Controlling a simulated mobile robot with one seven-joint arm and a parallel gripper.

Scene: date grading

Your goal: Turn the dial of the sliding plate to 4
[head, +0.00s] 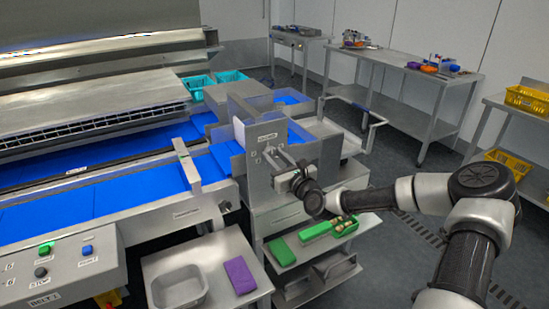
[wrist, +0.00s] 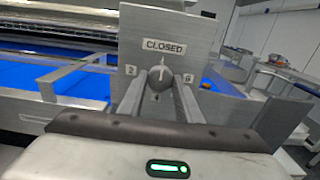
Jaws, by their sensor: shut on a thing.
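The dial (wrist: 161,73) is a round grey knob on an upright grey plate (wrist: 205,30). Its light pointer points up at the CLOSED label (wrist: 164,47). A mark that looks like 2 (wrist: 131,70) is at the left and one like 6 or 8 (wrist: 189,78) at the right. A small mark below the dial, between the fingers, is hard to read. My gripper (wrist: 161,84) has one finger on each side of the dial and is shut on it. In the head view my gripper (head: 279,164) reaches the front of the grey plate box (head: 258,188); the dial is mostly hidden there.
Blue belts (head: 130,187) run left behind the plate. Below my gripper, a shelf holds green trays (head: 282,252). Floor to the right is mostly clear.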

